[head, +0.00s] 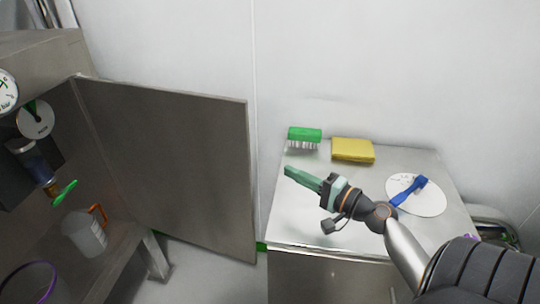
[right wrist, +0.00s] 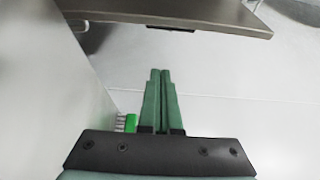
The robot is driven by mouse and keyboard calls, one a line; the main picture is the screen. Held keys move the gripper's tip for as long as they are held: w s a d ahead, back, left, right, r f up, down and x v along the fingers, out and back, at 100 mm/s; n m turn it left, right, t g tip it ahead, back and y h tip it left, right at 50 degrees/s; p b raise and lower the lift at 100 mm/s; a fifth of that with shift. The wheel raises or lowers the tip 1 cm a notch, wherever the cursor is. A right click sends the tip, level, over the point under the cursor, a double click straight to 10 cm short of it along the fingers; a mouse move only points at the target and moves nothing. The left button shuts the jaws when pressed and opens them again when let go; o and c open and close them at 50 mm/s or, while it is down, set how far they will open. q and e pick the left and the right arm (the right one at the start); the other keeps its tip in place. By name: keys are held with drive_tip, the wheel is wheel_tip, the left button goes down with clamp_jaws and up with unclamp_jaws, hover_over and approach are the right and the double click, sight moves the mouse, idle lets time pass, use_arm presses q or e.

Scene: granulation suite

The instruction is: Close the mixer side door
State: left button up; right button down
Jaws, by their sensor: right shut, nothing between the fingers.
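The mixer side door (head: 175,165) is a flat grey-brown panel, standing wide open from the cabinet (head: 35,52) at the left of the head view. Its free edge is on the right, beside the steel-topped table. My right gripper (head: 287,171) is above the table, its green fingers pointing left toward that free edge. A gap seems to lie between the fingertips and the door. In the right wrist view the fingers (right wrist: 160,73) are together and empty. A grey panel (right wrist: 190,12) with a small dark fitting, probably the door, lies ahead of them. My left gripper is not in view.
The table (head: 300,225) holds a green brush (head: 305,136), a yellow sponge (head: 352,150), and a white disc (head: 427,204) with a blue tool (head: 409,191). Inside the cabinet are a clear jug (head: 86,235) and a purple ring (head: 30,268). A white wall (head: 390,70) stands behind.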

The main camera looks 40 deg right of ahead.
drive_tip(key=p+x, duration=0.2)
drive_tip(key=x, duration=0.8)
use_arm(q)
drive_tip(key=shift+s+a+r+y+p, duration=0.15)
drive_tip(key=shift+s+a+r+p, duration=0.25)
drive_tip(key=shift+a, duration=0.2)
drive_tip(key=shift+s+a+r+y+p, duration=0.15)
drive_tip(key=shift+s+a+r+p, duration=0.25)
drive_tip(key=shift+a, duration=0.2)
use_arm(e)
drive_tip(key=s+a, duration=0.2)
drive_tip(key=a, duration=0.1)
drive_tip(key=shift+s+a, duration=0.25)
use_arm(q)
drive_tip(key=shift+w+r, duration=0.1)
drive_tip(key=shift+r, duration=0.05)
use_arm(e)
drive_tip(key=shift+a, duration=0.1)
